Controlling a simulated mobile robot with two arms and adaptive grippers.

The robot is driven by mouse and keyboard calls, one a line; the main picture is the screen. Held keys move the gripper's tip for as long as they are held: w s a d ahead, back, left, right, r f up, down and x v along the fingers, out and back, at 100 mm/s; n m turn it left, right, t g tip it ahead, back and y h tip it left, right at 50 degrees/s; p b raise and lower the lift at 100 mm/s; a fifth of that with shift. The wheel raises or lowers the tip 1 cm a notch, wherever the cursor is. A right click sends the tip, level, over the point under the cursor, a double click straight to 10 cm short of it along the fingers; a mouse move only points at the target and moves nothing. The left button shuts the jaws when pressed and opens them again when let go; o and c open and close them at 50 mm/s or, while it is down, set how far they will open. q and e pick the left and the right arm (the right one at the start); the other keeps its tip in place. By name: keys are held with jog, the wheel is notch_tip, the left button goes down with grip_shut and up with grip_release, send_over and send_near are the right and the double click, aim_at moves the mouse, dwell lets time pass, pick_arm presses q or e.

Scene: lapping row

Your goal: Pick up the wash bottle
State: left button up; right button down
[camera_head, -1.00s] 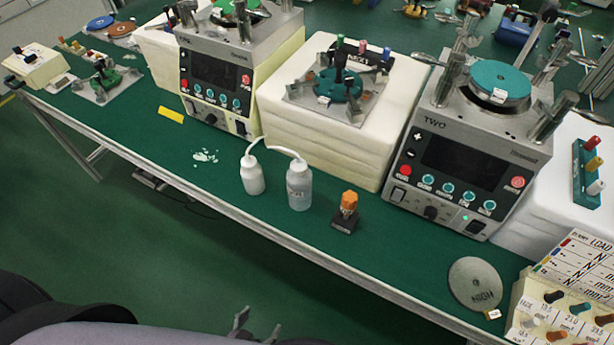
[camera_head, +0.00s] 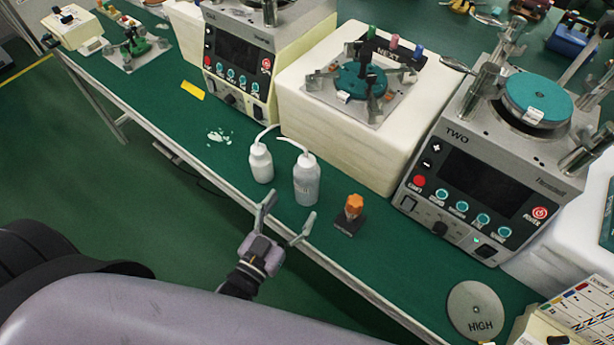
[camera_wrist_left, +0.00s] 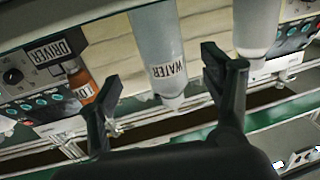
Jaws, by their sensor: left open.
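Two wash bottles with bent spouts stand upright on the green bench in the head view. The left one (camera_head: 261,163) is smaller in view. The right one (camera_head: 306,182), beside the orange-topped driver, reads WATER in the left wrist view (camera_wrist_left: 158,45). The other bottle (camera_wrist_left: 255,28) also shows there, at the upper right. My left gripper (camera_head: 288,216) is open and empty at the bench's front edge, just in front of the bottles. In the left wrist view, the WATER bottle appears between its spread fingers (camera_wrist_left: 165,80), without visible contact. My right gripper is not in view.
The orange-topped driver (camera_head: 353,207) in a dark stand is just right of the WATER bottle. A white foam block (camera_head: 345,130) stands behind, with machines (camera_head: 470,180) beside it. A HIGH disc (camera_head: 475,310) lies at the right front. White shards (camera_head: 219,136) lie to the left.

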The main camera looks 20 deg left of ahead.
aim_at(302, 193)
pick_arm(q)
jog(key=w, duration=0.3)
jog(key=shift+d, duration=0.35)
jog(key=shift+w+d+f+p, duration=0.1)
jog(key=shift+w+p, duration=0.15)
jog(key=shift+w, duration=0.65)
jog(key=shift+w+d+p, duration=0.15)
jog(key=shift+w+p, duration=0.1)
jog(key=shift+w, duration=0.6)
jog(key=shift+w+d+f+p, duration=0.1)
jog(key=shift+w+p, duration=0.15)
jog(key=shift+w, duration=0.65)
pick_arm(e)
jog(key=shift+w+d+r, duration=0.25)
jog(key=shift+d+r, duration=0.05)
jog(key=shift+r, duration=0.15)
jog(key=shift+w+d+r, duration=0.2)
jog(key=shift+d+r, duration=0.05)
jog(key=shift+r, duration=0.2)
pick_arm(q)
jog(key=shift+c, duration=0.2)
jog(key=shift+r, duration=0.1)
jog(key=c, duration=1.5)
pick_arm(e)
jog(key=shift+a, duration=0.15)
